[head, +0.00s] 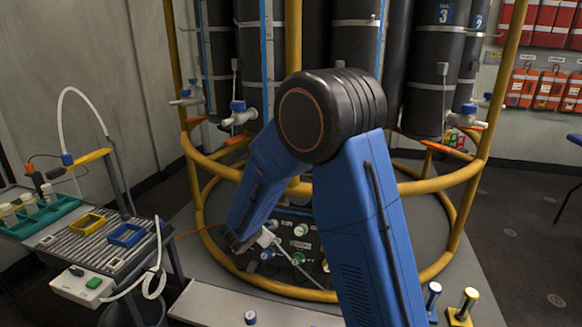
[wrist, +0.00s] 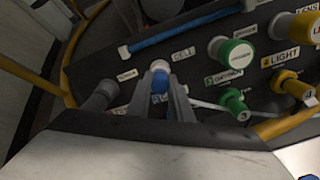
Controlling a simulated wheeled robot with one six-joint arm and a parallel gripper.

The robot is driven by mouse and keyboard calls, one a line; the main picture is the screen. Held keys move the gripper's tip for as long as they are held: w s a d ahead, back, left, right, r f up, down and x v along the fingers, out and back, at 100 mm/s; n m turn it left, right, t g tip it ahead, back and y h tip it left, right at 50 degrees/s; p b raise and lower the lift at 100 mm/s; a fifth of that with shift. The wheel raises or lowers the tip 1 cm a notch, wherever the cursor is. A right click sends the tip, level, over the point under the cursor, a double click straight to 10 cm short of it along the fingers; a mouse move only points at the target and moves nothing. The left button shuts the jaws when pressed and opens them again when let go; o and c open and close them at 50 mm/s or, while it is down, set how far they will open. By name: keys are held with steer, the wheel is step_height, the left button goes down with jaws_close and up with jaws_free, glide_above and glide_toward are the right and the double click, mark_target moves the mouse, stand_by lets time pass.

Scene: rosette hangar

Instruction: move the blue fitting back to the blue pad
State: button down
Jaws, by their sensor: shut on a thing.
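In the wrist view my gripper (wrist: 166,98) is shut on the blue fitting (wrist: 160,82), which has a white end. It is at the dark port panel (wrist: 185,55), beside the CELL label; I cannot tell whether the fitting touches the panel. In the head view my gripper (head: 258,238) is low inside the yellow ring frame, partly hidden by my arm, and the fitting in it is hard to make out. The blue pad (head: 126,235) is a blue square frame on the ribbed tray at the left, with nothing visible on it.
A yellow pad (head: 87,223) and a green rack (head: 40,215) lie beside the blue pad. A white hose (head: 82,92) arches above the tray. Yellow rails (head: 215,165) ring the panel. Green fittings (wrist: 236,52) and yellow ones (wrist: 292,82) sit on the panel.

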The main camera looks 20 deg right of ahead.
steer(key=shift+s+a+r, duration=0.1)
steer(key=shift+s+r, duration=0.05)
steer(key=shift+v, duration=2.8)
